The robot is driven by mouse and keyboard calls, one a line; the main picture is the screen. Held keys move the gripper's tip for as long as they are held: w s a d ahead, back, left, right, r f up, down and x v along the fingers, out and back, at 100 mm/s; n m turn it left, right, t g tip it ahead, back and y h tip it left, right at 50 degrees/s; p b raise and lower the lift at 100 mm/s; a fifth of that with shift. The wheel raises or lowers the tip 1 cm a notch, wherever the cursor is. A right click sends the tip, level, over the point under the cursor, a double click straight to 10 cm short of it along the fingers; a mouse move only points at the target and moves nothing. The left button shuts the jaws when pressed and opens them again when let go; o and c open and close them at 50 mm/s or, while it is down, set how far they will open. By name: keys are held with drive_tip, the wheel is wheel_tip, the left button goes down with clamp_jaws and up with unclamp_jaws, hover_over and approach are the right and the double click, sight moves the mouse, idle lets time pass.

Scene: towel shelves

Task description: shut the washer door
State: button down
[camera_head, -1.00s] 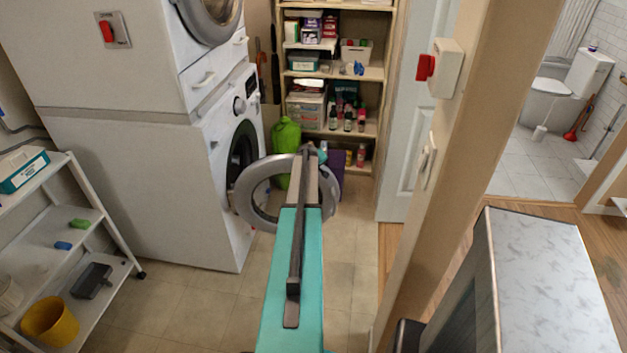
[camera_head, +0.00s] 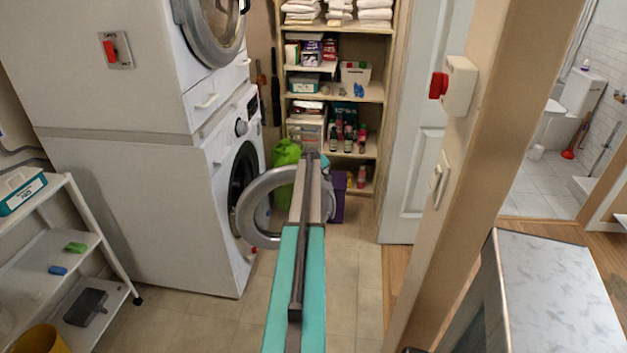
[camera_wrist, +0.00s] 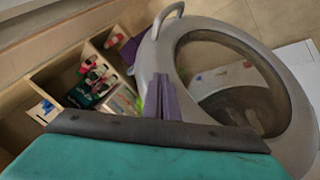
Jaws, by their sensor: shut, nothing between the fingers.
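The washer (camera_head: 222,165) is the lower white machine at left, with a dark round opening (camera_head: 243,175). Its door (camera_head: 250,238), a grey ring with a glass middle, stands open and swung out from the front. My arm crosses in front of the door's right part in the head view. The wrist view shows the door (camera_wrist: 290,85) large, with its curved handle (camera_wrist: 168,14) at the top. My gripper (camera_wrist: 163,82) is shut and empty, beside the ring's left part in that view. I cannot tell whether it touches the ring. In the head view the fingertips are hard to make out.
A second machine (camera_head: 150,60) is stacked on the washer. Shelves (camera_head: 335,98) with towels and bottles stand behind the door, with a green bag (camera_head: 285,153) beside them. A white trolley (camera_head: 88,225) is at left. A door post (camera_head: 455,190) and a marbled-top cabinet (camera_head: 560,285) are at right.

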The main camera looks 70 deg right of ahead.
drive_tip(key=shift+w+a, duration=0.15)
drive_tip(key=shift+w, duration=0.1)
drive_tip(key=shift+s+a, duration=0.1)
drive_tip(key=s+a+r+b, duration=0.2)
drive_tip(key=s+a+r, duration=0.1)
drive_tip(key=s+r, duration=0.5)
drive_tip(key=shift+s+a+b, duration=0.2)
drive_tip(key=shift+s+b, duration=0.15)
drive_tip(key=shift+b, duration=0.05)
idle(0.5)
